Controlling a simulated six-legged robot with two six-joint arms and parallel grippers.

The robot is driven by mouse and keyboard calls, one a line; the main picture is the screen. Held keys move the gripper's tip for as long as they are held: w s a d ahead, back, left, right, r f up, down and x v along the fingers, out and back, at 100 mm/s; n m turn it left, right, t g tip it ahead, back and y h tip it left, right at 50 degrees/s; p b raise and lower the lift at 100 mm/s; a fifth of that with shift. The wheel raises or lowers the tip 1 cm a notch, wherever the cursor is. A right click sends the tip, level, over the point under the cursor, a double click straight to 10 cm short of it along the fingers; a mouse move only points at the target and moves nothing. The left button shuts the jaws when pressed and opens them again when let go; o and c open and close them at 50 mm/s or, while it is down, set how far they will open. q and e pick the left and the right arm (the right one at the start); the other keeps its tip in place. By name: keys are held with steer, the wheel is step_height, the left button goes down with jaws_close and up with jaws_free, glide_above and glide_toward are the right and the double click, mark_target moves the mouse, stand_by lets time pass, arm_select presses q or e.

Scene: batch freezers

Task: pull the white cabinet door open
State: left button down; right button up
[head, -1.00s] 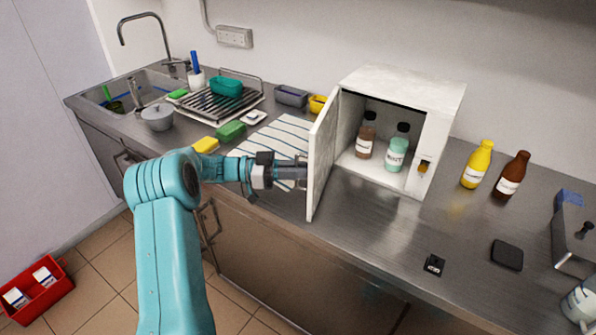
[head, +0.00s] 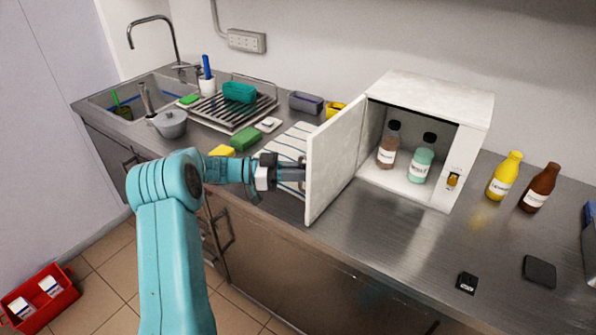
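The white cabinet (head: 430,90) stands on the steel counter with its front open. Its white door (head: 335,160) is hinged on the cabinet's left side and stands swung well out, its inner face toward me. My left gripper (head: 292,174) is at the outer side of the door near its free edge. Inside the cabinet are a brown bottle (head: 387,152) and a mint-green bottle (head: 420,165). My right gripper is not in view.
A yellow bottle (head: 504,177) and a dark brown bottle (head: 539,187) stand right of the cabinet. The counter before the cabinet is mostly clear.

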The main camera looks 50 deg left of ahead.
arm_select(q)
steer(key=shift+r, duration=0.2)
steer(key=c, duration=1.3)
jaws_free()
steer(key=shift+w+d, duration=0.1)
steer(key=shift+f, duration=0.2)
steer(key=b+v, duration=0.3)
steer(key=v, duration=1.3)
steer(key=shift+s, duration=0.2)
